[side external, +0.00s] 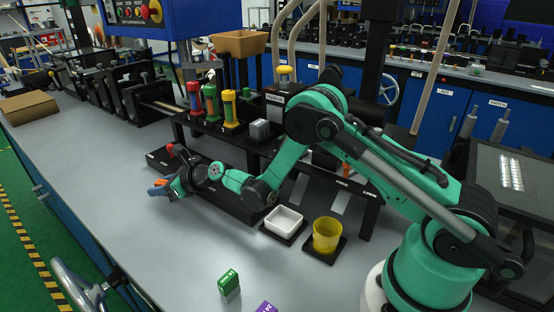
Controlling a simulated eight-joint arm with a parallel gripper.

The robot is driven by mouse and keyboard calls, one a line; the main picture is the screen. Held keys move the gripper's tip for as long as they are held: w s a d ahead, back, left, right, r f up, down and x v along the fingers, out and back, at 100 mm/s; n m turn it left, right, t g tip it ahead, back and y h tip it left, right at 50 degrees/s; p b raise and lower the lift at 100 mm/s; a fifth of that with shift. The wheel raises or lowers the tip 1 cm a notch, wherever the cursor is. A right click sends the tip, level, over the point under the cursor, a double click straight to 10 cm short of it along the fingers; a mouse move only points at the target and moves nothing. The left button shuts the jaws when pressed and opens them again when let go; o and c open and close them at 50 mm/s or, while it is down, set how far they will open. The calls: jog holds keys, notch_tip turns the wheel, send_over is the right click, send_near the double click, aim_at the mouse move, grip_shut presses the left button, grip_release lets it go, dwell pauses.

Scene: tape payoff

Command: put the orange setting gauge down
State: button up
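My gripper (168,169) is at the left end of my arm, above the grey bench top near the long black base.
A white tray (283,222) and a yellow cup (326,235) stand on black pads right of my gripper. A green block (229,283) and a purple block (266,307) lie in front. A black rack (250,140) stands behind. The left front bench is clear.

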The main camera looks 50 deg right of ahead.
jog(key=shift+o, duration=1)
